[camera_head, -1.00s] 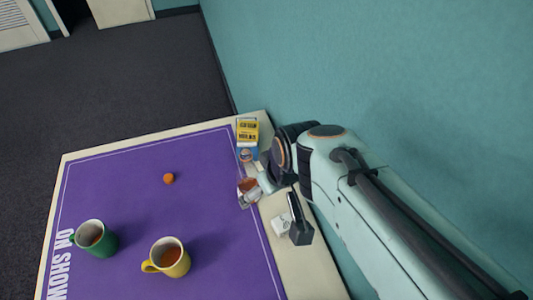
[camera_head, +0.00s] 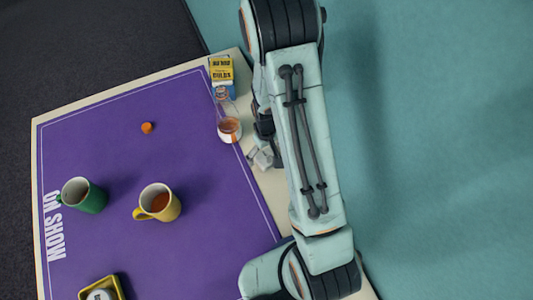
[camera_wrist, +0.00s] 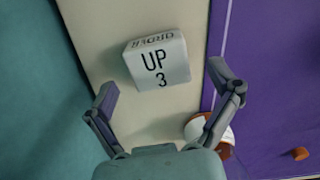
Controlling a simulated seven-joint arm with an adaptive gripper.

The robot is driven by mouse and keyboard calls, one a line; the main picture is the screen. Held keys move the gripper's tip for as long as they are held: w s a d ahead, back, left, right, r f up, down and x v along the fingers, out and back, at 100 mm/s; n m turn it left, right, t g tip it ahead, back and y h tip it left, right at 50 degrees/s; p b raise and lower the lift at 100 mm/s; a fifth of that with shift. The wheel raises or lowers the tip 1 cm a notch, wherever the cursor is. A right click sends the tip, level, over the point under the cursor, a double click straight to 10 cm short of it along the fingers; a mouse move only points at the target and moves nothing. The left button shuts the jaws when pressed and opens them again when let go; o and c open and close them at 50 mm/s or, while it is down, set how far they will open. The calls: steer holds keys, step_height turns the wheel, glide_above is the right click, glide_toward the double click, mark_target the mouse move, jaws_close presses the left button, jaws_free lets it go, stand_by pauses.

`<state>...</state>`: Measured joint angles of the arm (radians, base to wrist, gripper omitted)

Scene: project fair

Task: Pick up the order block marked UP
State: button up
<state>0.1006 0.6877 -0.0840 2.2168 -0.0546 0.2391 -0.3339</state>
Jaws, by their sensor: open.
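The order block (camera_wrist: 157,62) is a white block with "UP" and "3" in black on one face and "ORDER" on another face. In the wrist view it lies on the cream border of the table, beyond the fingertips and between their lines. My gripper (camera_wrist: 162,80) is open and empty, with one finger on each side of the view. In the head view my gripper (camera_head: 262,158) is low over the right border, partly covered by my arm. I cannot make out the block there; my arm covers much of that border.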

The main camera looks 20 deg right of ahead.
steer(key=shift+f, duration=0.55)
steer(key=c, duration=1.3)
steer(key=shift+o, duration=0.2)
